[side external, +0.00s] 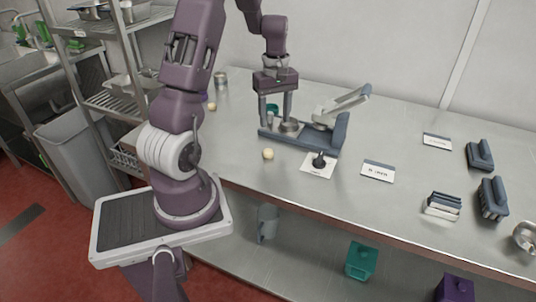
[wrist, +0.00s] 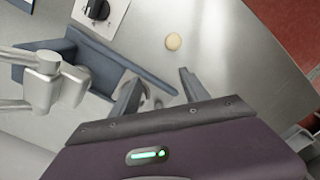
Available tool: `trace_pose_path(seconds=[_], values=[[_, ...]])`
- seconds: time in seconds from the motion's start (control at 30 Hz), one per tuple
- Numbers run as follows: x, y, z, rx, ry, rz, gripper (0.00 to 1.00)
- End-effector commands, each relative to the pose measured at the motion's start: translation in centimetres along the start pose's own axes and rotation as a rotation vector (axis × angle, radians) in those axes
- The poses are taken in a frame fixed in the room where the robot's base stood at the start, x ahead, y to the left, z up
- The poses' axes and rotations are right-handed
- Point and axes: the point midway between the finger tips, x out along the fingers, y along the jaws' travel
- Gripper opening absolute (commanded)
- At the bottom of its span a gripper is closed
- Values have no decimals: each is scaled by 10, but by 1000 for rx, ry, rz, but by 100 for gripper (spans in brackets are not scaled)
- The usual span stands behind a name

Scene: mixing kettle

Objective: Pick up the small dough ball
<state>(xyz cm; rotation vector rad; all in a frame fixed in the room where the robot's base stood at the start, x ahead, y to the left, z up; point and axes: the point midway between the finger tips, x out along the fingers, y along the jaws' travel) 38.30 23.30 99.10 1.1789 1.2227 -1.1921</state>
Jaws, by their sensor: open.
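A pale dough ball (side external: 268,154) lies on the steel table near its front edge. It also shows in the wrist view (wrist: 173,41), ahead of my fingertips. A second pale ball (side external: 212,106) lies farther back to the left; I cannot tell which is smaller. My gripper (side external: 275,119) is open, pointing down over the blue-grey device, behind and above the nearer ball. In the wrist view its two fingers (wrist: 160,76) stand apart, with no ball between them.
A blue-grey device (side external: 340,133) with a pale hinged arm stands under and beside my gripper. A black knob on a white plate (side external: 318,166) is right of the nearer ball. A metal cup (side external: 221,78) stands at the back left.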

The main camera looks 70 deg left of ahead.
Motion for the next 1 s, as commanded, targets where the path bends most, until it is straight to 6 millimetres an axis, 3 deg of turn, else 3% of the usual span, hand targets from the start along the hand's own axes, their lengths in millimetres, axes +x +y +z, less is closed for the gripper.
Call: trace_pose_path(seconds=[0.03, 0.1, 0.2, 0.6, 0.83, 1.0], values=[[2, -16, 15, 20, -1, 1, 53], [5, -30, 30, 51, 4, 5, 53], [12, -38, 39, 72, 6, 4, 53], [76, -36, 38, 71, 4, 2, 53], [78, -36, 37, 71, 8, 5, 53], [78, -36, 37, 71, 7, 5, 20]])
